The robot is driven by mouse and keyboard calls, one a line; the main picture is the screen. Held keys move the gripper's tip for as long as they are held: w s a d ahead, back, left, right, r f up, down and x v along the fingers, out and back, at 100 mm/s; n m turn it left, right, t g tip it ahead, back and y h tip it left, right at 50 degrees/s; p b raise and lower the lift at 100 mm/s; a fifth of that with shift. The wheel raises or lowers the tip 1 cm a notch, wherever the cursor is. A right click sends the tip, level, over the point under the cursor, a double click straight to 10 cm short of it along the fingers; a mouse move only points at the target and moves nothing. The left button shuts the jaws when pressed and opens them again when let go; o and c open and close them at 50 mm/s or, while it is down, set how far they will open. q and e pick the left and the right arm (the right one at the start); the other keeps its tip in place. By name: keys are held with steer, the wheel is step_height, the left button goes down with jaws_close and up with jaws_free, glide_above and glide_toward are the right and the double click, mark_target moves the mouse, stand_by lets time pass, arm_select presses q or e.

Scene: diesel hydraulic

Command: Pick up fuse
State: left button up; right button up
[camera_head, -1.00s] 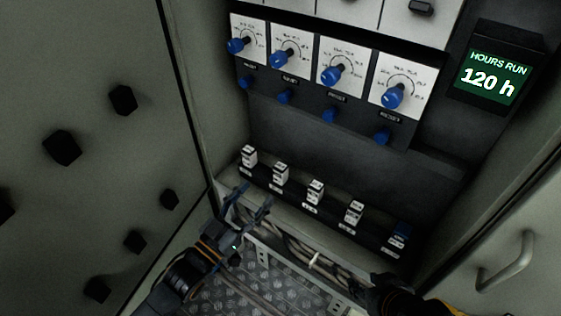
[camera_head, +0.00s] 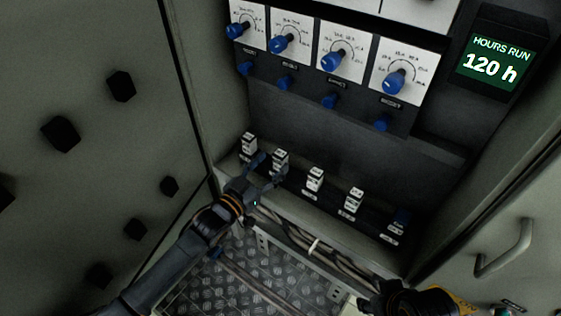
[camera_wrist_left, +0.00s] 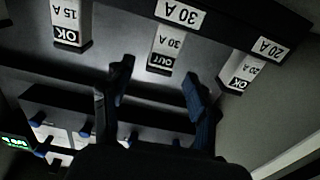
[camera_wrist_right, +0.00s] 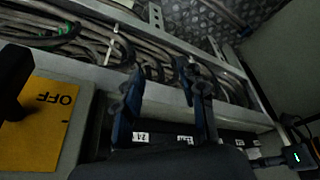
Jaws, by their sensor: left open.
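A row of white fuses stands on a dark strip in the cabinet. The second fuse from the left (camera_head: 280,159) shows in the left wrist view as the 30 A fuse marked OUT (camera_wrist_left: 163,50). My left gripper (camera_head: 268,168) is open and empty, its fingers to either side of this fuse's line and short of it. Beside it in the left wrist view are a 20 A fuse marked OK (camera_wrist_left: 240,72) and a 15 A fuse marked OK (camera_wrist_left: 71,25). My right gripper (camera_wrist_right: 153,72) is open and empty; its fingertips are hard to see in the head view.
Blue knobs (camera_head: 331,62) on white dials are above the fuses. A cable trough (camera_head: 318,248) runs below. A door with dark knobs is at left, a handle (camera_head: 506,250) at right.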

mark_target(277, 159)
arm_select(q)
steer(key=b+x, duration=0.1)
steer(key=x, duration=0.3)
steer(key=shift+w+d+f, duration=0.1)
steer(key=shift+f, duration=0.05)
steer(key=shift+w+d, duration=0.15)
steer(key=shift+w, duration=0.1)
jaws_close()
arm_select(e)
steer(key=w+a+r+t+y, duration=0.1)
steer(key=w+a+r+t, duration=0.1)
steer(key=w+t, duration=0.2)
steer(key=w, duration=0.3)
steer(key=shift+w+a+r, duration=0.25)
steer(key=shift+w+r, duration=0.15)
